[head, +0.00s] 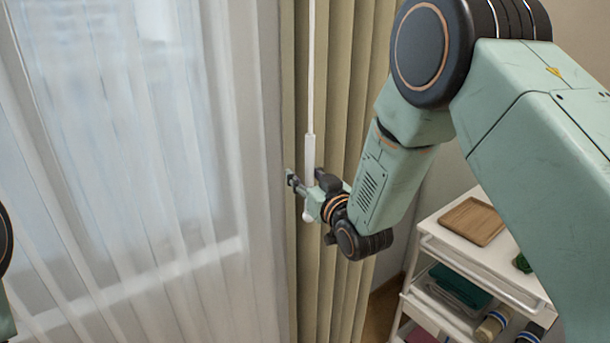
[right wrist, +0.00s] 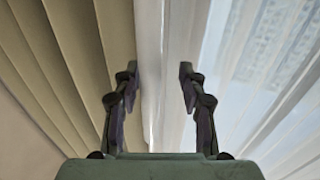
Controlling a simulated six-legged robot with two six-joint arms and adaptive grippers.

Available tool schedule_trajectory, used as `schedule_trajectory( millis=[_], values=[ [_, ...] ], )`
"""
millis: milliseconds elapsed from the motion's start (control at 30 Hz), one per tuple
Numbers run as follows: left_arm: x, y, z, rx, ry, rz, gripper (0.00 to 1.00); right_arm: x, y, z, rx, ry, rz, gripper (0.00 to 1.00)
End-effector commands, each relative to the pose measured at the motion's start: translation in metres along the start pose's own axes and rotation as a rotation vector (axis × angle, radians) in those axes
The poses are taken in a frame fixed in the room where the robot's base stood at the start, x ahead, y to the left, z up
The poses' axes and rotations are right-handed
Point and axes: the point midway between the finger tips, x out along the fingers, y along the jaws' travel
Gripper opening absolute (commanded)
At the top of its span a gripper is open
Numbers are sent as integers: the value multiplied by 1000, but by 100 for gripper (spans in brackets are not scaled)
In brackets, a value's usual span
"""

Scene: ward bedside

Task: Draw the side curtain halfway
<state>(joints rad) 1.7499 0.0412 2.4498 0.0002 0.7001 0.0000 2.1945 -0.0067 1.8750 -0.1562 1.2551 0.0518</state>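The side curtain (head: 343,90) is olive-beige and hangs in gathered vertical folds right of the sheer white curtain. A thin white wand (head: 310,150) hangs in front of its left edge, with a thicker handle at the bottom. My right gripper (head: 306,178) is at this handle, with one finger on each side of it in the head view. In the right wrist view my right gripper (right wrist: 160,95) is open, fingers wide apart, with a pale vertical strip between them; I cannot tell whether either finger touches the wand. My left gripper is out of view.
The sheer curtain (head: 150,170) covers the bright window at left. A white trolley (head: 480,262) stands at lower right, with a wooden tray (head: 472,221) on top and folded cloths (head: 460,287) below. My right arm crosses above it.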

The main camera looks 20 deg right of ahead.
Motion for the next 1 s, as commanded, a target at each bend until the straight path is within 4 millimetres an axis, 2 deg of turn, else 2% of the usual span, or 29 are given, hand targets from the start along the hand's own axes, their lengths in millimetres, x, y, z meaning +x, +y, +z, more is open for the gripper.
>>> schedule_trajectory(
  millis=[133,600,1000],
  values=[
    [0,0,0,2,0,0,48,0,1,0,1,0,2,40],
    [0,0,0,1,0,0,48,0,1,0,0,1,2,0],
    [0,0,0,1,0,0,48,-1,2,1,3,-1,6,0]
  ],
)
